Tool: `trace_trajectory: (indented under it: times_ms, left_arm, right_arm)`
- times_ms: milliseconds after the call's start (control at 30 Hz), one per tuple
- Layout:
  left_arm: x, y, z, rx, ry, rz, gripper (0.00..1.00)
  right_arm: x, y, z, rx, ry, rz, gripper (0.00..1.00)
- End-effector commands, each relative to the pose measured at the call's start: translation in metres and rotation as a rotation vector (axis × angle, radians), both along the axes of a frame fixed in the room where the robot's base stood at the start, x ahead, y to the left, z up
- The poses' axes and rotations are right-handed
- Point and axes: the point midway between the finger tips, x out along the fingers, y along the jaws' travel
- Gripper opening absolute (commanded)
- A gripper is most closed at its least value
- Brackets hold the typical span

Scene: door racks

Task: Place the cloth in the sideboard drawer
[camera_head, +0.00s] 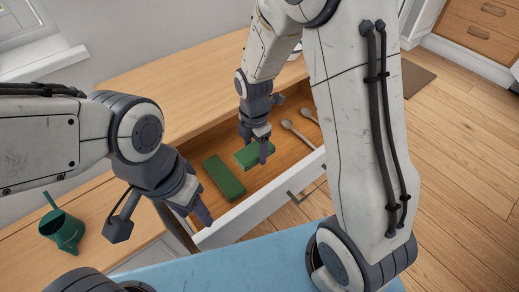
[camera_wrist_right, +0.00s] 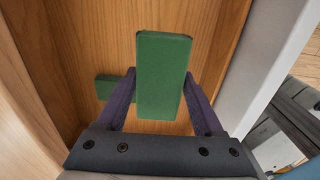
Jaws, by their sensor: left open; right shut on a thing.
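The open sideboard drawer (camera_head: 225,234) has a white front and a wooden floor. My right gripper (camera_head: 256,148) is inside it, shut on a green folded cloth (camera_head: 246,157). In the right wrist view, the held cloth (camera_wrist_right: 163,75) stands between both fingers, above the drawer floor. I cannot tell whether its lower end touches the floor. A second, similar green block (camera_head: 223,179) lies on the drawer floor to the left; part of it shows behind the held cloth in the wrist view (camera_wrist_right: 105,88). My left gripper (camera_head: 192,207) is open at the drawer's front left corner.
Two spoons (camera_head: 298,134) lie in the right part of the drawer. A blue surface (camera_head: 250,268) lies in front. The wooden floor at right is clear.

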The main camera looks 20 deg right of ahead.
Motion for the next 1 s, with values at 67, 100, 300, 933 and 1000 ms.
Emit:
trace_trajectory:
  times_ms: [67, 100, 300, 933, 1000]
  left_arm:
    - [0.000, 0.000, -0.004, 0.000, 0.000, 0.000, 0.50]
    - [0.000, 0.000, -0.005, 0.000, 0.000, 0.000, 0.50]
    - [0.000, 0.000, -0.008, 0.000, 0.000, 0.000, 0.50]
    - [0.000, 0.000, -0.012, 0.000, 0.000, 0.000, 0.50]
    - [0.000, 0.000, -0.014, 0.000, 0.000, 0.000, 0.50]
  right_arm:
    - [-0.002, -0.001, -0.016, -0.002, 0.007, -0.001, 0.06]
    - [-0.002, -0.001, -0.024, -0.001, 0.008, -0.001, 0.06]
    - [-0.002, -0.002, -0.055, -0.001, 0.005, -0.003, 0.06]
    - [-0.001, -0.002, -0.098, 0.000, 0.001, -0.003, 0.06]
    - [-0.001, -0.001, -0.099, 0.000, 0.001, -0.003, 0.06]
